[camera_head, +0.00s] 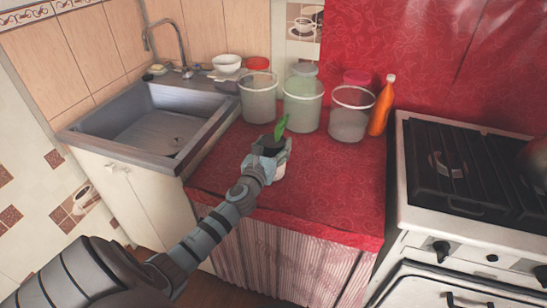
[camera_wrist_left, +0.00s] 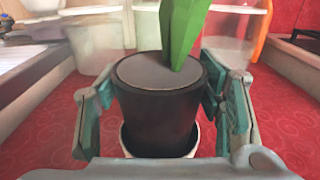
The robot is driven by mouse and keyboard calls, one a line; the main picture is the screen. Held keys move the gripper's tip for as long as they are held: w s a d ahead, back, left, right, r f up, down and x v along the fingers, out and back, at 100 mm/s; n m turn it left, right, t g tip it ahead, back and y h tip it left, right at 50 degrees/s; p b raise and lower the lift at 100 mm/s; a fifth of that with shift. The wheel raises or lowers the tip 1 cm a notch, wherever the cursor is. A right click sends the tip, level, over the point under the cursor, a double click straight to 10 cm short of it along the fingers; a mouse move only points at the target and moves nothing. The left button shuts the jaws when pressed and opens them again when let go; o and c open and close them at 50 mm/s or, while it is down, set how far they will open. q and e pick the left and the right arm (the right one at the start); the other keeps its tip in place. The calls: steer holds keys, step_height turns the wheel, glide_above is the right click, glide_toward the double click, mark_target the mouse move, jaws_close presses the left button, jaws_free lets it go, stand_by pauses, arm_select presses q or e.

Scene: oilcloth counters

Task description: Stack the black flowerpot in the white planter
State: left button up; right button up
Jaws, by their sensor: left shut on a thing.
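The black flowerpot (camera_wrist_left: 158,115), with dark soil and a green plant (camera_wrist_left: 183,28), is upright between the fingers of my left gripper (camera_wrist_left: 160,112), which is shut on it. In the head view the flowerpot (camera_head: 270,148) is partly hidden by my left gripper (camera_head: 266,160) over the red counter. The white planter (camera_head: 281,167) shows just below and beside it, and its pale rim (camera_wrist_left: 126,144) curves around the pot's lower end in the left wrist view. I cannot tell whether the pot's base is above the rim or inside. My right gripper is not in view.
Behind stand several clear tubs, such as one in the middle (camera_head: 303,108), and an orange bottle (camera_head: 382,106). A sink (camera_head: 150,125) is at left and a stove (camera_head: 465,190) at right. The red counter (camera_head: 340,190) is clear at front right.

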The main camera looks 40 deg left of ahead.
arm_select(q)
steer(key=shift+s+f, duration=0.1)
steer(key=shift+f, duration=0.5)
steer(key=shift+r, duration=0.25)
steer(key=shift+f, duration=0.45)
steer(key=o, duration=0.9)
steer(key=shift+f, duration=0.1)
steer(key=o, duration=0.5)
steer(key=shift+c, duration=0.2)
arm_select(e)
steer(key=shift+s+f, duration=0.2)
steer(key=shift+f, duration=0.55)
arm_select(q)
steer(key=shift+s+r+p, duration=0.1)
steer(key=shift+r+p, duration=0.3)
steer(key=shift+r, duration=0.25)
steer(key=v, duration=1.1)
steer(key=shift+s+d+p, duration=0.2)
steer(key=shift+s+p, duration=0.1)
steer(key=shift+s, duration=0.05)
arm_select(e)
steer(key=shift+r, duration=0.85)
